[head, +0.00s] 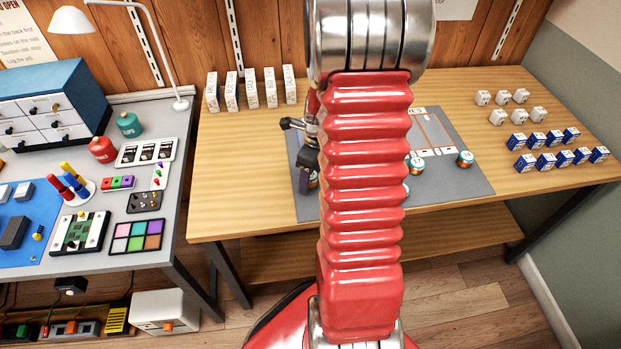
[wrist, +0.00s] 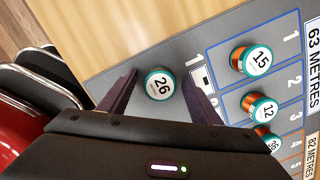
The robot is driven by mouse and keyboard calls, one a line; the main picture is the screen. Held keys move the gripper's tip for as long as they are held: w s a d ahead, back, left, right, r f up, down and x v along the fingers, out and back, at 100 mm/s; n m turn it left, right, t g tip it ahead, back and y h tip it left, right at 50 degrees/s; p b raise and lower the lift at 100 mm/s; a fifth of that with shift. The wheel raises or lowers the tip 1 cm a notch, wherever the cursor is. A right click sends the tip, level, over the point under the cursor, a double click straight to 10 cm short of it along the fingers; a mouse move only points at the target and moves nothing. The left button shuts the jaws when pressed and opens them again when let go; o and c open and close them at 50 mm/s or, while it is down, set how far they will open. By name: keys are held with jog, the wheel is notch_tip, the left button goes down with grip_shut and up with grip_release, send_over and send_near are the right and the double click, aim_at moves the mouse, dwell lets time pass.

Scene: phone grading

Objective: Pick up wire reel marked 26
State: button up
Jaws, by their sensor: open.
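The wire reel marked 26 (wrist: 160,84) shows in the wrist view with a white top and a teal rim. It sits on the grey mat (wrist: 120,62), outside the blue-outlined boxes. My gripper (wrist: 165,90) is open, with one dark finger to the left of the reel and one to the right. The reel lies between the fingertips; I cannot tell whether either finger touches it. In the head view my gripper (head: 306,172) is low over the left part of the mat, and my arm hides much of the mat. Reel 26 is mostly hidden there.
Reel 15 (wrist: 257,60) and reel 12 (wrist: 261,109) stand in the outlined boxes right of my gripper, with another partly hidden below. In the head view, white boxes (head: 251,88) stand at the back left and blue-and-white boxes (head: 562,150) at the right. Bare wood (head: 245,150) lies left of the mat.

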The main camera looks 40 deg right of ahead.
jog(key=shift+f, duration=0.1)
jog(key=shift+c, duration=0.2)
jog(key=c, duration=1.1)
